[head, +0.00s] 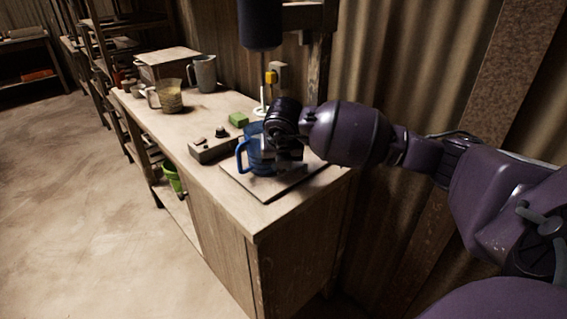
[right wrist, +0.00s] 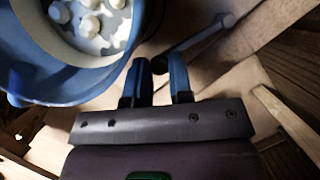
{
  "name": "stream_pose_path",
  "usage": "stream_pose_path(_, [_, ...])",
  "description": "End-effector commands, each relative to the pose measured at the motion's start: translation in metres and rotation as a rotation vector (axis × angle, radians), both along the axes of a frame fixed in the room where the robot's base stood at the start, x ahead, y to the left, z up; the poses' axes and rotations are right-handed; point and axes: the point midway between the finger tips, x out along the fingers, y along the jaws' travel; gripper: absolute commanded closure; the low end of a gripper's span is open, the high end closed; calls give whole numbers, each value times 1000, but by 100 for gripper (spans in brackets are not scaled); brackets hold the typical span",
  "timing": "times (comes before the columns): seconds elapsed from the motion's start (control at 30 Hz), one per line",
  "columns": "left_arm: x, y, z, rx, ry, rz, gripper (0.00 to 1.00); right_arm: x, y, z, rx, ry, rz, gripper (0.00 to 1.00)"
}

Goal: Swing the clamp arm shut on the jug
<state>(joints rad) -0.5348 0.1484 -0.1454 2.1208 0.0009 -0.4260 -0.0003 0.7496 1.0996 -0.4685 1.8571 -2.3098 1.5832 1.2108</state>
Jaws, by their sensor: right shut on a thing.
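The blue jug (head: 243,158) stands upright on a thin board (head: 268,192) at the near end of the workbench. My right gripper (head: 290,158) is beside its right side and hides part of it. In the right wrist view the jug (right wrist: 75,85) fills the upper left, with pale round lumps inside. The clamp arm (right wrist: 203,40), a thin grey rod with a rounded end, runs from the upper right down to my right gripper (right wrist: 159,75). The fingers are closed about its near end, close beside the jug. The clamp arm cannot be made out in the head view. My left gripper is out of view.
A dark cylinder (head: 260,22) hangs above the bench behind the jug. A control box (head: 212,146) and a green block (head: 238,119) lie left of the jug. A beaker (head: 170,98) and grey pitcher (head: 204,75) stand farther back. Open floor (head: 75,200) lies left.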

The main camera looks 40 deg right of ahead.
Motion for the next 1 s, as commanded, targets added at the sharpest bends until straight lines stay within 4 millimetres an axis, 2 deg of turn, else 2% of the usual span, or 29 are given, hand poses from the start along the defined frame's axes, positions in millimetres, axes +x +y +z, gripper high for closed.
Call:
stream_pose_path(0.17, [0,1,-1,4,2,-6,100,0,0,0,-1,-1,0,100])
stream_pose_path(0.2, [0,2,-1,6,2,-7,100,0,0,0,-1,-1,1,78])
stream_pose_path(0.37, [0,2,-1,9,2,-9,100,0,0,0,-1,-1,1,54])
stream_pose_path(0.73, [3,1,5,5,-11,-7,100,-2,1,6,-1,-3,3,54])
stream_pose_path(1.0, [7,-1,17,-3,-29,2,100,-15,9,49,-1,-9,4,54])
